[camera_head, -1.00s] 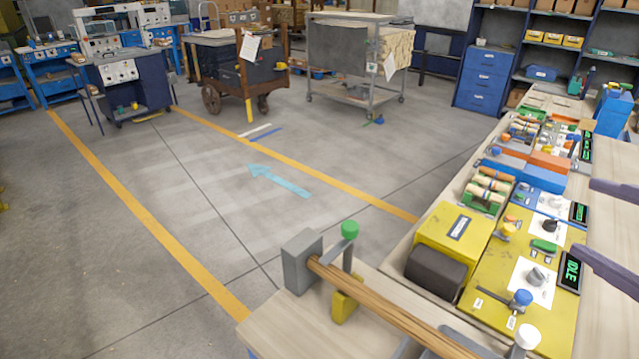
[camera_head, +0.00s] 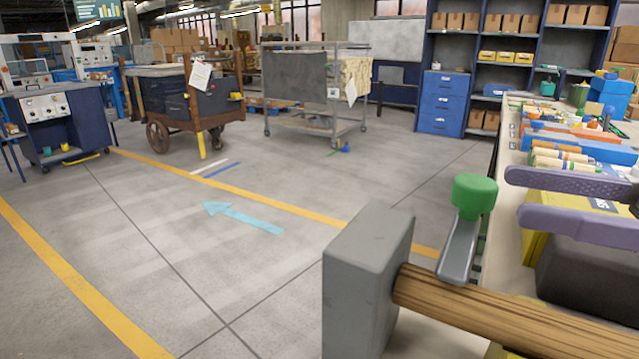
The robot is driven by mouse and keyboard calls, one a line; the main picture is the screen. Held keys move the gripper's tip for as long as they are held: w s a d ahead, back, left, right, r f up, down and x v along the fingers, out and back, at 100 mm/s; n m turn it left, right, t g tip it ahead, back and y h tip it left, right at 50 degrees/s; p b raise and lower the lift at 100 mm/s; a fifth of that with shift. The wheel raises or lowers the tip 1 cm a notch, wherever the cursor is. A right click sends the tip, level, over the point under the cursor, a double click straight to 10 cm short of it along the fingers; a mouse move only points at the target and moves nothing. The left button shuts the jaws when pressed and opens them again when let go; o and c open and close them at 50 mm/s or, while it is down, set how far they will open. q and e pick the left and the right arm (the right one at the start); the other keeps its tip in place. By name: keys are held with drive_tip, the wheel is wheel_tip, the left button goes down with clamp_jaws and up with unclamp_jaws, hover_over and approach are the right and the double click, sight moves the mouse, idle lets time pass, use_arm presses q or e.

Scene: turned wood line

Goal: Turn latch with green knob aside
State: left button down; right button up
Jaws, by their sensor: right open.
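The latch with the green knob (camera_head: 474,195) stands at lower right, its grey metal arm (camera_head: 459,251) slanting down from the knob across a round wooden bar (camera_head: 500,312). The bar's left end meets a grey block (camera_head: 365,285). My right gripper (camera_head: 513,196) comes in from the right edge with its two purple fingers apart and nothing between them. Its fingertips are just right of the green knob in the picture, with a narrow visible gap. The depth between them is hard to judge. My left gripper is not in view.
The workbench at right holds a dark block (camera_head: 590,285), wooden rods (camera_head: 562,160) and coloured trays, partly covered by my fingers. Open floor (camera_head: 170,255) lies to the left. A wooden-framed cart (camera_head: 200,110) and a metal trolley (camera_head: 315,95) stand farther back.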

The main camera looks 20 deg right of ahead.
sight(466, 223)
drive_tip(key=p+x, duration=0.1)
drive_tip(key=x, duration=0.7)
drive_tip(key=shift+w+a, duration=0.25)
drive_tip(key=shift+a, duration=0.1)
drive_tip(key=shift+r, duration=0.1)
drive_tip(key=shift+c, duration=0.4)
clamp_jaws()
idle(0.5)
